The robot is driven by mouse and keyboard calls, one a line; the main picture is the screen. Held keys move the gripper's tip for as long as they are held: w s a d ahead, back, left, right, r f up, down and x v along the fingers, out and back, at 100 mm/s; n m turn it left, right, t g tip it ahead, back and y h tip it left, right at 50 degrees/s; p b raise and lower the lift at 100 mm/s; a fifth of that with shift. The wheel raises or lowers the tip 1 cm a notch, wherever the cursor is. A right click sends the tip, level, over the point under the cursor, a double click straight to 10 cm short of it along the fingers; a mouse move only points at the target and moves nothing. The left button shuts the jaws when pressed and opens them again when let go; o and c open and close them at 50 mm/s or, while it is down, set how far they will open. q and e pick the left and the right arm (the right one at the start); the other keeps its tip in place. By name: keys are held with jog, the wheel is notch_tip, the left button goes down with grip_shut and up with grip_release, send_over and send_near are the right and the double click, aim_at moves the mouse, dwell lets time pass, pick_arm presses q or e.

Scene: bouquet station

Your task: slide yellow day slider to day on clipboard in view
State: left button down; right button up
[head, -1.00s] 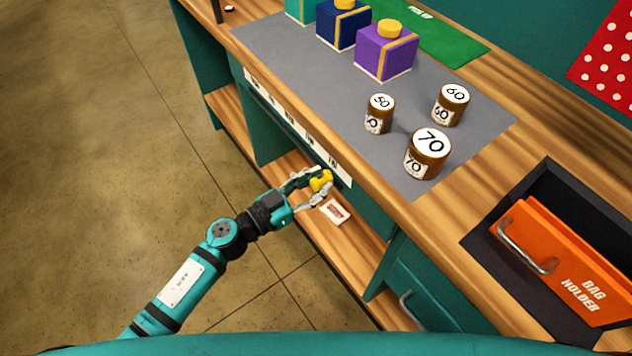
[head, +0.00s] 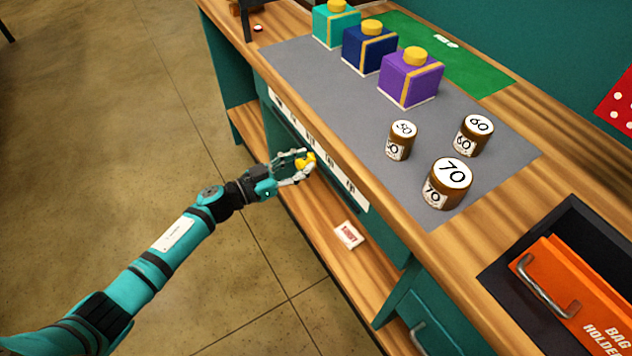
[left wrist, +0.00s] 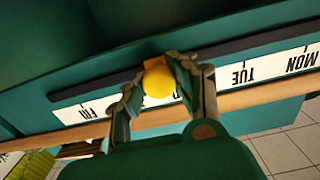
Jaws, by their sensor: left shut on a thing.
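The yellow day slider (head: 305,161) is a round knob on the white day strip (head: 350,186) along the counter's front face. My left gripper (head: 302,163) is shut on it. In the left wrist view the yellow slider (left wrist: 158,82) sits between my left gripper's fingers (left wrist: 160,90). The strip (left wrist: 265,68) appears upside down there, with MON and TUE to the right of the knob and FRI to the left. The knob and fingers hide the labels between TUE and FRI. I cannot make out a clipboard. My right gripper is out of view.
A white card with red print (head: 349,235) lies on the lower wooden shelf (head: 330,250). Above are jars marked 50 (head: 401,140), 60 (head: 475,135) and 70 (head: 447,183), and boxes, including a purple one (head: 410,78). An orange bag holder (head: 570,290) is at right.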

pick_arm(q)
jog(key=shift+w+a+f, duration=0.1)
jog(key=shift+w+a, duration=0.75)
jog(key=shift+w, duration=0.15)
jog(key=c, duration=1.1)
grip_release()
jog(key=shift+s+a, duration=0.1)
jog(key=shift+s, duration=0.05)
jog(key=shift+c, duration=0.2)
jog(key=shift+o, duration=0.6)
